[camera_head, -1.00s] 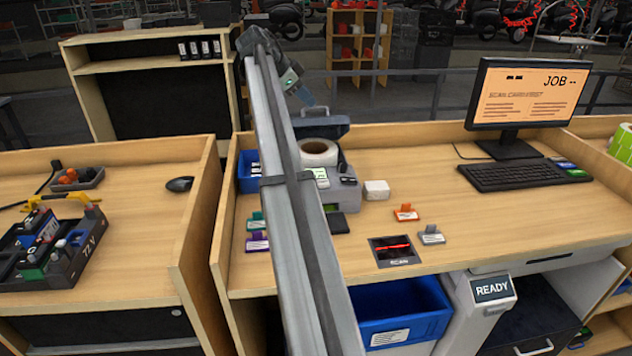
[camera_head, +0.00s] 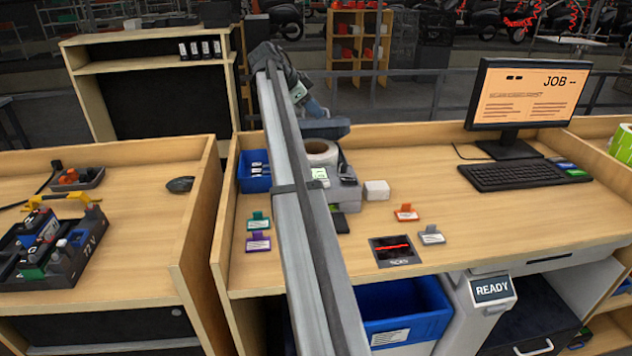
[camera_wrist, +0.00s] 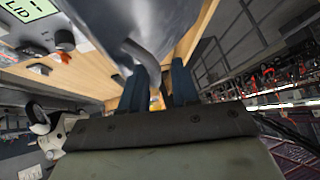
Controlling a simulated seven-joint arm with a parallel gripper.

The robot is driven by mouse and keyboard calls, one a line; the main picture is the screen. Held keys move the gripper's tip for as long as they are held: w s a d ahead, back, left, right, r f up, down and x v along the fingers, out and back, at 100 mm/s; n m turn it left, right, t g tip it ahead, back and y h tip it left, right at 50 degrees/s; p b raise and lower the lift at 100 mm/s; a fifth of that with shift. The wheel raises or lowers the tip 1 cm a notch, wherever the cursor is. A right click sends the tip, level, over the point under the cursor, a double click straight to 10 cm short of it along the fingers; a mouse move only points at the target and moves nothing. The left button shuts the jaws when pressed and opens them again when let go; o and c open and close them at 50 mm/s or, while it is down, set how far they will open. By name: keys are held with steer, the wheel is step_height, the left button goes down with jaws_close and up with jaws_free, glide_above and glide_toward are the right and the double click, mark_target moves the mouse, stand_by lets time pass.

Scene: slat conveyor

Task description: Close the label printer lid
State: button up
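The label printer (camera_head: 347,196) stands on the bench, largely hidden behind my arm, with a white label roll (camera_head: 320,153) showing in it. Its dark grey-blue lid (camera_head: 325,130) is raised at the back, standing open behind the roll. My gripper (camera_head: 314,108) is at the lid's upper edge, on its far side; I cannot tell whether it touches. In the wrist view, the two blue fingers (camera_wrist: 158,84) are apart with nothing clearly held between them. A grey surface with a curved bar (camera_wrist: 140,55), seemingly the lid, lies just beyond the fingertips. A "LID" label (camera_wrist: 28,8) shows at the upper left.
A blue bin (camera_head: 254,172) stands left of the printer, and a white block (camera_head: 376,190) right of it. Small colored tags (camera_head: 406,212) and a scanner plate (camera_head: 397,250) lie in front. The monitor (camera_head: 528,95) and keyboard (camera_head: 525,174) are farther right.

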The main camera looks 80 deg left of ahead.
mark_target(317, 125)
steer(key=shift+w+f, duration=0.15)
steer(key=shift+w, duration=0.1)
steer(key=shift+w+d+f, duration=0.1)
steer(key=shift+d+f, duration=1.35)
steer(key=shift+d, duration=0.2)
steer(key=shift+d+f, duration=0.45)
steer(key=shift+f, duration=0.05)
steer(key=shift+d+f, duration=0.7)
steer(key=shift+f, duration=0.3)
steer(key=shift+d, duration=0.1)
